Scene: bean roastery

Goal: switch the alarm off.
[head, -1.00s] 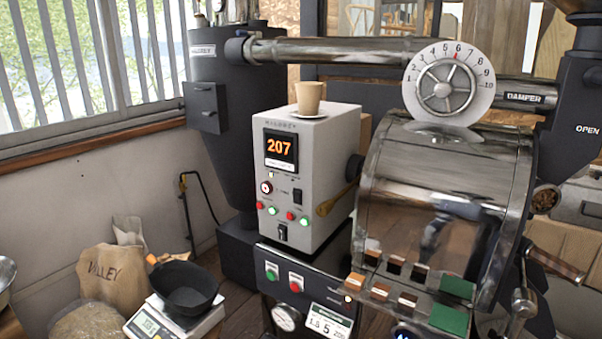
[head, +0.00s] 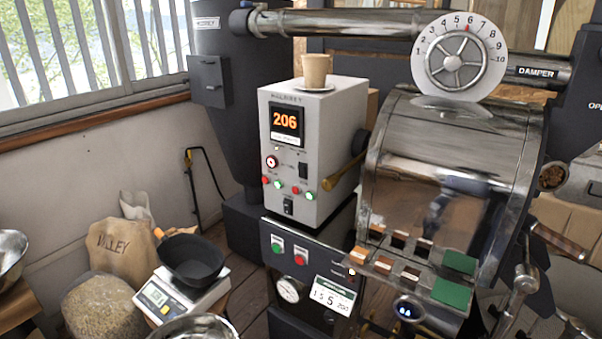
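The grey control box (head: 330,130) stands on the dark roaster base in the middle of the head view. Its display (head: 287,124) reads 206 in orange. Below the display are a round dial (head: 271,162), a dark rocker switch (head: 303,170), several red and green buttons or lamps (head: 288,186) and a small black switch (head: 288,206). No control is clearly labelled as the alarm; the small lettering is unreadable.
A paper cup (head: 315,70) on a saucer stands on the box. The steel roaster drum (head: 440,150) is at the right, under the damper dial (head: 459,56). A black pan (head: 190,258) on a scale (head: 160,298), a sack (head: 118,250) and metal bowls are at lower left.

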